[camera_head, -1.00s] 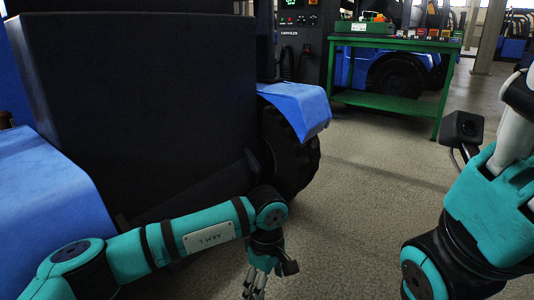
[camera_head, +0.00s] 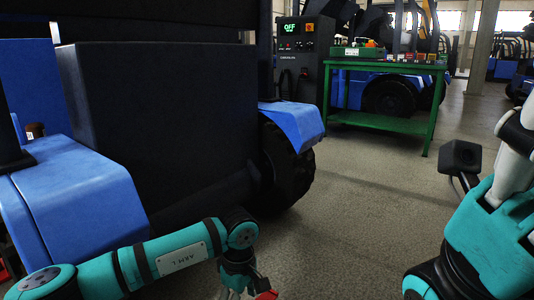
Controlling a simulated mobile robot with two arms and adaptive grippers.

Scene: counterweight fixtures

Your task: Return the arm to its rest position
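My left arm, with its teal and black links, comes in from the lower left. Its gripper (camera_head: 243,291) hangs at the bottom edge, over the grey floor and in front of the dark wheel. The fingertips are cut off by the frame, so its opening cannot be told. A small red piece (camera_head: 266,295) shows beside the fingers; I cannot tell whether it is held. My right arm is folded up at the right edge, and its gripper is out of view.
A blue vehicle with a large dark block (camera_head: 150,120), blue fender (camera_head: 292,122) and black wheel (camera_head: 287,170) fills the left. A control cabinet (camera_head: 298,60) reads "OFF" in green. A green table (camera_head: 385,123) stands behind. The floor (camera_head: 370,220) between is clear.

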